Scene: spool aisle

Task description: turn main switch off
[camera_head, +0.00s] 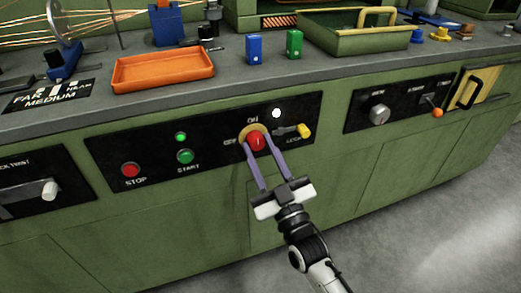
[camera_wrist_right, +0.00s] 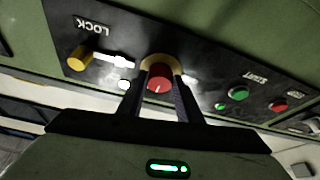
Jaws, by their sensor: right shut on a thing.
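The main switch (camera_head: 257,141) is a red knob on a yellow ring, set in a black panel on the green cabinet front. "ON" is printed above it. My right gripper (camera_head: 257,147) reaches it from below, its two purple fingers shut on the red knob from either side. In the right wrist view the red knob (camera_wrist_right: 159,78) sits between the dark fingertips, with a pale mark on its face. A yellow lock lever (camera_head: 304,131) is just right of the switch, and it also shows in the wrist view (camera_wrist_right: 78,60). My left gripper is not in view.
The panel also has a red stop button (camera_head: 130,170), a green start button (camera_head: 185,156), a lit green lamp (camera_head: 181,136) and a lit white lamp (camera_head: 277,113). An orange tray (camera_head: 163,83) and a green tray (camera_head: 355,43) stand on the bench top above.

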